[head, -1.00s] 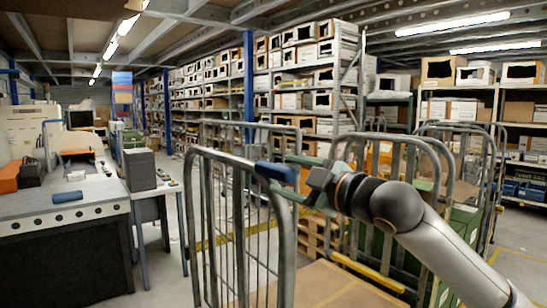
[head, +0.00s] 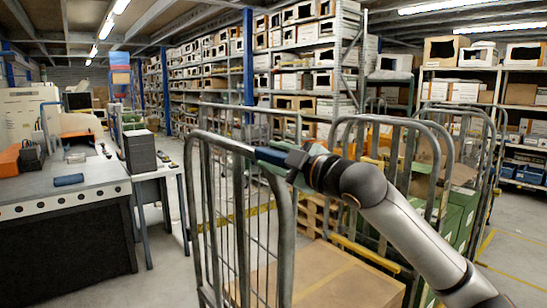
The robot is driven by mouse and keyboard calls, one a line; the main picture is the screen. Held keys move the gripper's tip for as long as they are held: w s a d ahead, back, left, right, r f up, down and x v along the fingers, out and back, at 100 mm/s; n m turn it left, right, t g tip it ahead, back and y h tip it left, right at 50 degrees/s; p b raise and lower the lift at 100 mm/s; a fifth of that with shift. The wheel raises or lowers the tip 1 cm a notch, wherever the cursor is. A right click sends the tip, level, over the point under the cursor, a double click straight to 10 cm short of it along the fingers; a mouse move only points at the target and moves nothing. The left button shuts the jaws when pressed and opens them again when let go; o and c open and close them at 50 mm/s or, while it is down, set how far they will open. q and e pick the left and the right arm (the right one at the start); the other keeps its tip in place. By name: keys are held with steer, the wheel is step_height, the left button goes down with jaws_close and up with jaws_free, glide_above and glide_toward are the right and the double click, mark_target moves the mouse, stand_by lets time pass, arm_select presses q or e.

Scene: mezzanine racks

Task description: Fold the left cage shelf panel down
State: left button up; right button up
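A roll cage with grey tube sides stands in front of me. Its left barred panel (head: 238,215) is upright, and a dark blue piece (head: 270,155) sits on its top bar. I cannot tell for sure which part is the shelf panel. My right gripper (head: 277,162) is at the blue piece, with one pale green finger just below it. The gripper hides part of the blue piece, and I cannot tell whether the fingers are closed on it. My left gripper is not in view.
A flat brown surface (head: 325,282) lies low inside the cage. More cages (head: 455,135) and green crates (head: 458,215) stand to the right. A grey workbench (head: 65,195) and a small table (head: 155,172) are at the left. Open floor lies between table and cage.

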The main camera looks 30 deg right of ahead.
steer(key=shift+a+f, duration=0.1)
steer(key=shift+f, duration=0.05)
jaws_close()
steer(key=shift+f, duration=0.2)
stand_by(0.6)
